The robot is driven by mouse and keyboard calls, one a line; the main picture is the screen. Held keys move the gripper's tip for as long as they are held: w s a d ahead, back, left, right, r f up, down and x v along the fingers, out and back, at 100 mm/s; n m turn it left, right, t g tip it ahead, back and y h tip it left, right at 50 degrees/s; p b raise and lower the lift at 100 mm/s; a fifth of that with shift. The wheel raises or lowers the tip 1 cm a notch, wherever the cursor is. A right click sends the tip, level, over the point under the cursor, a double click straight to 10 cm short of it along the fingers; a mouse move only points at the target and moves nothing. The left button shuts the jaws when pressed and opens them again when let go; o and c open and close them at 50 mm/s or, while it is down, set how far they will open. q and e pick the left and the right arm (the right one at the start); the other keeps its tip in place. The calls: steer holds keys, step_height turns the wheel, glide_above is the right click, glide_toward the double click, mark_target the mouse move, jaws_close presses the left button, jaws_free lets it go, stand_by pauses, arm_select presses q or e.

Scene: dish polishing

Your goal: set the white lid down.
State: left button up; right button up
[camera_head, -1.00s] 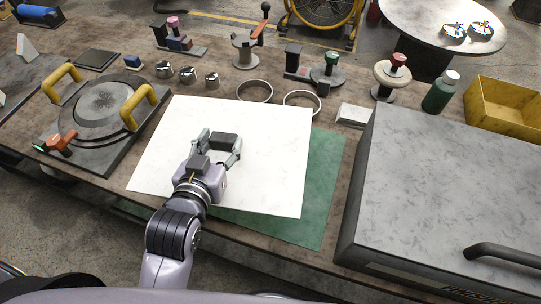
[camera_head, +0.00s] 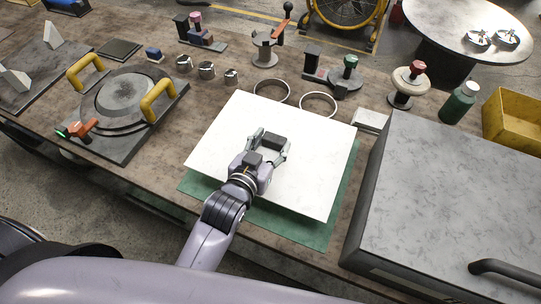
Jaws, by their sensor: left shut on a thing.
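The white lid (camera_head: 225,130) is a flat, square white panel with a dark block-shaped handle (camera_head: 274,142) near its middle. My left gripper (camera_head: 271,146) is over the lid with its fingers on both sides of this handle, shut on it. The lid lies over a green mat (camera_head: 330,225), which shows along the lid's front and right edges. Whether the lid touches the mat or hangs just above it I cannot tell. My right gripper is not in view.
A large grey box (camera_head: 455,185) with a dark handle stands close on the right. A round fixture with yellow handles (camera_head: 157,101) is at the left. Two metal rings (camera_head: 318,104) and several small metal cups (camera_head: 206,70) are behind the lid. A green bottle (camera_head: 458,103) stands at the back right.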

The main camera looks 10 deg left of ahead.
mark_target(271, 157)
arm_select(q)
step_height(271, 157, down, 5)
steer(key=shift+f, duration=0.2)
steer(key=shift+w, duration=0.1)
steer(key=shift+f, duration=0.1)
steer(key=shift+f, duration=0.45)
steer(key=shift+f, duration=0.1)
